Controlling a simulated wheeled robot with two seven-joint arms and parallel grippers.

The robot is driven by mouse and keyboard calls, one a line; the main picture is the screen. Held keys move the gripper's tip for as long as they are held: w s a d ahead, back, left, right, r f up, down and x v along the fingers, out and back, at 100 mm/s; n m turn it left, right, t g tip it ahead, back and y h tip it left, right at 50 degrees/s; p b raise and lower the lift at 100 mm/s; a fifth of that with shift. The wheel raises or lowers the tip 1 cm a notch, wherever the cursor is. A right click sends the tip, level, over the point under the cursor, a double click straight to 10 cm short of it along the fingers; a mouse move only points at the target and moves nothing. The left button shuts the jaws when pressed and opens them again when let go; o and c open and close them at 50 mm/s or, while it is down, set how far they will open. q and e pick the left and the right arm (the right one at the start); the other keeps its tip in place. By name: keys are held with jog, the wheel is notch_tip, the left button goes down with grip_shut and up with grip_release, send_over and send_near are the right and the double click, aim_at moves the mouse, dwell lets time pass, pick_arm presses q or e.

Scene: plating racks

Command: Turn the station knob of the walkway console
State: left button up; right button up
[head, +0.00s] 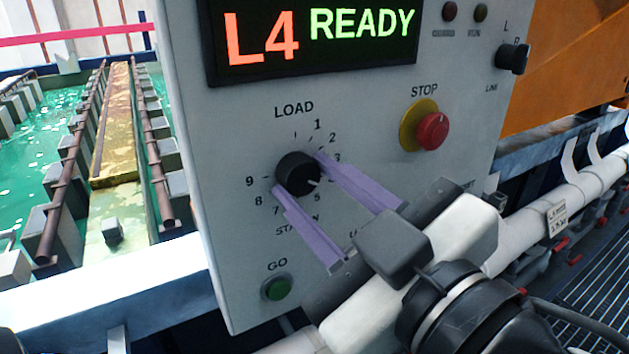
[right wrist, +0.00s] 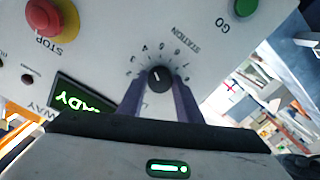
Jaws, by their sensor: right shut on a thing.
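The station knob (head: 297,172) is a black round dial on the front of the grey walkway console (head: 225,130). Printed numbers ring it, and its white mark points to the lower right, around 4. The console display (head: 318,37) reads "L4 READY". My right gripper (head: 299,174) has its two purple fingers on opposite sides of the knob and is shut on it. In the right wrist view the knob (right wrist: 160,79) sits between the fingertips. My left gripper is not in view.
A red STOP button (head: 432,131) on a yellow collar is right of the knob. A green GO button (head: 277,288) is below it. Green tanks (head: 30,140) lie left of the console, and white pipes (head: 575,195) run on the right.

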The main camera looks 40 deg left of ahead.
jog(key=shift+n, duration=0.3)
jog(key=o, duration=1)
jog(key=shift+o, duration=0.2)
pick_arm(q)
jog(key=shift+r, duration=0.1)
pick_arm(e)
jog(key=shift+d, duration=0.1)
